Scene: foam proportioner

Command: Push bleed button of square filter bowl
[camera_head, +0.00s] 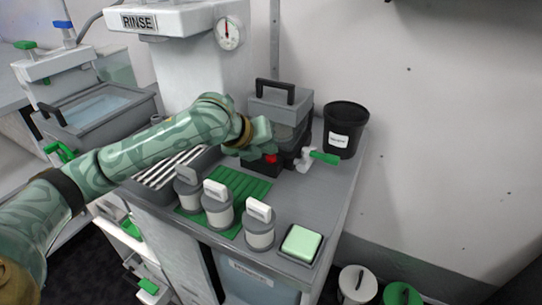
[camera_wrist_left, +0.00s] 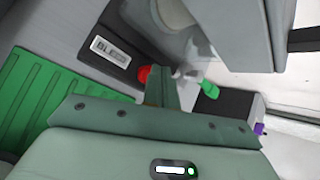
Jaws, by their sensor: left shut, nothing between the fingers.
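The square filter bowl (camera_head: 281,108) stands at the back of the grey bench, with a grey lid and a black handle. Its red bleed button (camera_head: 271,158) shows low on the black front. In the left wrist view the red button (camera_wrist_left: 144,74) is beside a "BLEED" label (camera_wrist_left: 108,48), partly covered by my fingers. My left gripper (camera_head: 262,142) is shut and empty, directly at the bowl's front and hiding part of it. In the wrist view its fingers (camera_wrist_left: 165,75) are right beside the button; I cannot tell whether they touch it. My right gripper is not in view.
A green-handled white valve (camera_head: 322,157) sticks out right of the bowl, near a black bucket (camera_head: 345,128). Several grey canisters (camera_head: 217,212) stand on and around a green mat (camera_head: 243,187). A light green pad (camera_head: 301,241) lies at the front corner. A "RINSE" unit (camera_head: 165,21) stands behind.

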